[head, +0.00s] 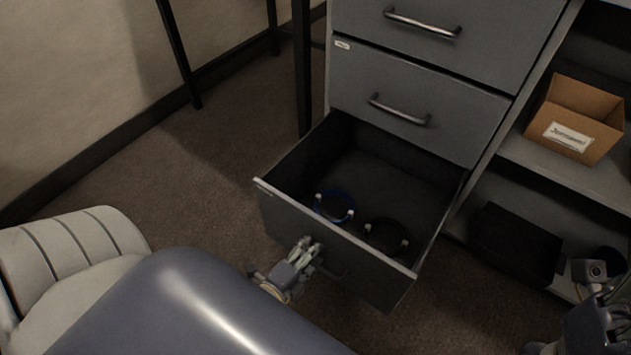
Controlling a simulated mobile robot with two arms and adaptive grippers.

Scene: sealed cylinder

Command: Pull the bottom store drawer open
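The bottom store drawer (283,211) of the grey cabinet is pulled well out, and its inside shows from above. A blue ring-shaped item (334,206) and a dark ring-shaped item (385,237), each with pale ends, lie inside it. My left gripper (308,250) is at the drawer's front, with its fingers closed around the left part of the dark handle (333,272). The handle is partly hidden by the fingers and in shadow. Part of my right arm and gripper (590,272) shows at the lower right, away from the drawer; its finger opening is unclear.
Two upper drawers (425,85) with metal handles are shut. To the right, shelves hold an open cardboard box (572,120) with a label and a black box (514,243) below. A cream padded seat (75,255) stands at lower left. Carpet is clear left of the drawer.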

